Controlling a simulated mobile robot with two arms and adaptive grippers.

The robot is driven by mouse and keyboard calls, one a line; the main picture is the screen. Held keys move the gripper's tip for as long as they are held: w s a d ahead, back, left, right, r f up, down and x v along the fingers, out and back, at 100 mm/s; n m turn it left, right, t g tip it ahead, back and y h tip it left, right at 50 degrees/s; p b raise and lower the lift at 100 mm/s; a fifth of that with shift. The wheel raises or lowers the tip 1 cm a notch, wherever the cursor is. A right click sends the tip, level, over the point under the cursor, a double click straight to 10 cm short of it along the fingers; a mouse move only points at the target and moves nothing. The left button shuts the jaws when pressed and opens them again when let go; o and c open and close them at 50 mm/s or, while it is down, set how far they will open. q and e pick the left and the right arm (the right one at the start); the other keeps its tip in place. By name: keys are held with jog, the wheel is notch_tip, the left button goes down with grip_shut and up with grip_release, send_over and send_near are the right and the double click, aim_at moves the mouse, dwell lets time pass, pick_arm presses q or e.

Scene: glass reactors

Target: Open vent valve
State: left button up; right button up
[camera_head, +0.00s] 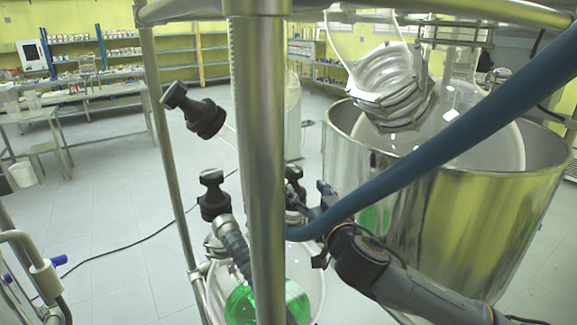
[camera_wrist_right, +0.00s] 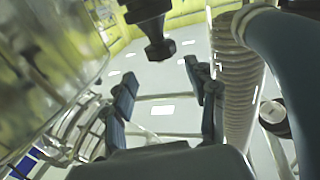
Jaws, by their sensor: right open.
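Several black valve knobs show in the head view: one at upper left (camera_head: 195,110), one lower (camera_head: 214,195), and a partly hidden one (camera_head: 295,185) just right of the thick metal post. I cannot tell which is the vent valve. My right gripper (camera_head: 320,198) is beside the partly hidden knob, with a blue hose crossing close by. In the right wrist view my right gripper (camera_wrist_right: 160,76) has its blue fingers spread with nothing between them. A black knob (camera_wrist_right: 150,30) hangs just beyond the fingertips, apart from them. My left gripper is not in view.
The thick metal post (camera_head: 257,150) and blue hose (camera_head: 440,140) crowd the right arm. A large steel vessel (camera_head: 470,220) stands at right. A glass flask with green liquid (camera_head: 240,305) is below. In the wrist view a ribbed hose (camera_wrist_right: 238,85) runs beside the right finger.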

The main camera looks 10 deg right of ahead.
aim_at(288, 166)
jog(key=w+p, duration=0.1)
jog(key=w, duration=0.3)
jog(key=w+a+p, duration=0.1)
jog(key=w, duration=0.3)
jog(key=w+p, duration=0.2)
jog(key=w, duration=0.2)
jog(key=shift+a, duration=0.15)
jog(key=shift+w+a, duration=0.1)
jog(key=shift+w, duration=0.55)
jog(key=shift+f, duration=0.1)
jog(key=c, duration=1)
jog(key=shift+w, duration=0.1)
jog(key=shift+c, duration=0.5)
jog(key=shift+f, duration=0.15)
jog(key=shift+c, duration=0.3)
